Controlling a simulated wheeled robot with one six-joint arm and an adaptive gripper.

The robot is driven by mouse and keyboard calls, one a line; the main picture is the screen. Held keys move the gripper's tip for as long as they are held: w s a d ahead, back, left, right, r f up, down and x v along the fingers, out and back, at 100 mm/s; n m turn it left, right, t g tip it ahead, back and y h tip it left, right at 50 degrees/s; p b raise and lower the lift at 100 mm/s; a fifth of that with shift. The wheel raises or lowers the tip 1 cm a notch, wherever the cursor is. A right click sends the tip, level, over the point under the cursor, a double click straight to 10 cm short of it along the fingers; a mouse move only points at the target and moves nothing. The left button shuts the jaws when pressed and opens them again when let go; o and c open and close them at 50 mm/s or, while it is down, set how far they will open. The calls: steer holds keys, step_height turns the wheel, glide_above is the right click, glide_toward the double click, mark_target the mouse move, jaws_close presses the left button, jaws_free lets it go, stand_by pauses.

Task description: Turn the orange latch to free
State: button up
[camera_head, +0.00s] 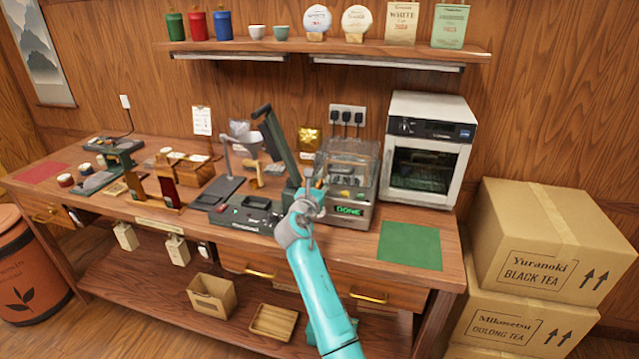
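My teal arm reaches up from the bottom of the head view. My gripper (312,188) is at the front left of a clear-sided machine (361,215) whose green display reads DONE. To its left stands a dark press (243,217) with a long raised lever (276,143). My gripper overlaps the area between the two, and I cannot tell whether it touches either. Its fingers are too small to show whether they are open or shut. I cannot make out the orange latch; it may be hidden or too small.
A white oven (428,150) stands to the right, with a bare green mat (410,245) in front. A shelf (330,46) hangs above. Stacked cartons (545,240) stand at the right.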

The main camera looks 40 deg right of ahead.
jaws_close()
steer(key=shift+m+g+h, duration=0.4)
steer(key=shift+g, duration=0.1)
steer(key=m+g+h, duration=0.2)
steer(key=g, duration=0.1)
steer(key=shift+w+m+g, duration=0.1)
steer(key=shift+m+g, duration=0.3)
steer(key=shift+m+g+h, duration=0.5)
steer(key=shift+m+g, duration=1.1)
steer(key=shift+g, duration=1)
steer(key=shift+m+g, duration=0.4)
steer(key=shift+g, duration=0.1)
steer(key=shift+o, duration=1.7)
jaws_free()
